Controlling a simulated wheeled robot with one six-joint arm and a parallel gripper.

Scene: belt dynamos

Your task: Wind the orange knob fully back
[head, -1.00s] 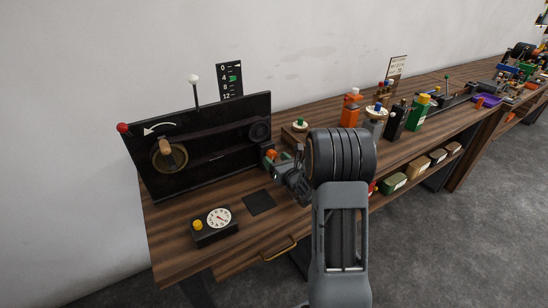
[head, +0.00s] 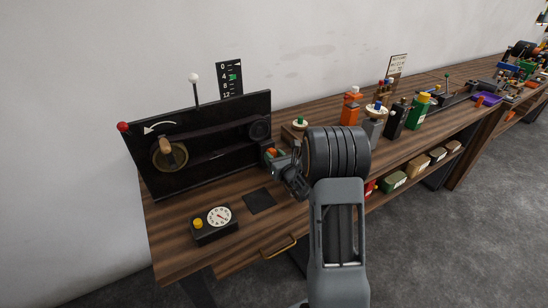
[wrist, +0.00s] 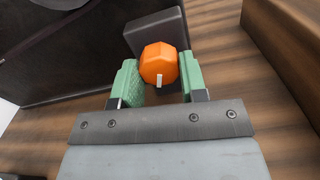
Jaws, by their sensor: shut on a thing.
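The orange knob (wrist: 159,65) is a faceted knob with a white mark, set on a dark block (wrist: 157,31). In the wrist view my gripper (wrist: 160,84) has its green pads on either side of the knob and is shut on it. The white mark faces the gripper's palm. In the head view my gripper (head: 272,160) is at the right end of the black belt panel (head: 215,108), and only a small orange patch of the knob shows there. The scale plate (head: 230,79) behind the panel has a green pointer near 4.
A wooden crank (head: 166,147) sits on the panel's left, under a white curved arrow. A dial box (head: 215,222) with a yellow button and a dark mat (head: 259,201) lie in front.

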